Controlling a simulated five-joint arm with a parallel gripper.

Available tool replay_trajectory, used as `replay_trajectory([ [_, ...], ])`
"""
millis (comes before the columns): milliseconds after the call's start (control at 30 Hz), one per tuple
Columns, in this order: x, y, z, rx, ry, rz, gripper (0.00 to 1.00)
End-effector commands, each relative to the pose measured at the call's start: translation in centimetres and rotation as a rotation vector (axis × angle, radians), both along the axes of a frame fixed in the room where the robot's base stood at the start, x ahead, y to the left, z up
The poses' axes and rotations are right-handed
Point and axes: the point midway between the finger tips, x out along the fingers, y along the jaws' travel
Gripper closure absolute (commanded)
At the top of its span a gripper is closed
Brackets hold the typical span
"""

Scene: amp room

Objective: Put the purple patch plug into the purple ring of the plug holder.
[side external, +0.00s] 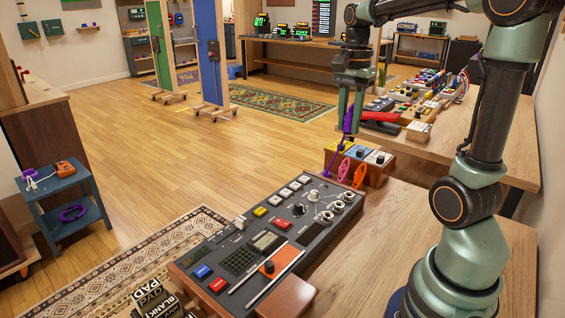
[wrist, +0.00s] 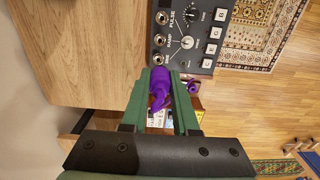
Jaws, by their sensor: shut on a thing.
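The purple patch plug (side external: 348,121) is held between the fingers of my gripper (side external: 350,108), pointing down, above the far end of the grey console. In the wrist view the plug (wrist: 159,84) sits between the two green fingers (wrist: 160,92), which are shut on it. The purple ring (side external: 327,162) of the plug holder stands below the plug, left of a pink ring (side external: 343,169) and an orange ring (side external: 360,176). A purple piece also shows just right of the right finger in the wrist view (wrist: 192,87). I cannot tell whether the plug's lower end touches the ring.
The grey console (side external: 255,240) with knobs and buttons lies in front of the rings. A wooden box with small pedals (side external: 377,160) stands right behind them. More pedals and a red item (side external: 380,117) crowd the bench beyond. Bare bench (side external: 400,205) lies to the right.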

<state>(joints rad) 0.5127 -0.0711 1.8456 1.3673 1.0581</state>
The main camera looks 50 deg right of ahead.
Motion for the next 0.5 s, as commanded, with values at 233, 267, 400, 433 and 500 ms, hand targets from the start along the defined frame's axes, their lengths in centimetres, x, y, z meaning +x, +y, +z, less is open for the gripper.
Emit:
replay_trajectory([
  [233, 1.0, -0.8, -0.3, 0.001, 0.002, -0.001, 1.00],
  [267, 1.3, -1.2, -0.4, 0.001, 0.002, -0.001, 1.00],
  [400, 3.6, -3.3, -1.5, 0.002, 0.003, -0.002, 1.00],
  [433, 4.2, -3.9, -1.8, 0.002, 0.004, -0.002, 1.00],
  [500, 5.5, -5.1, -2.6, 0.003, 0.004, -0.002, 1.00],
])
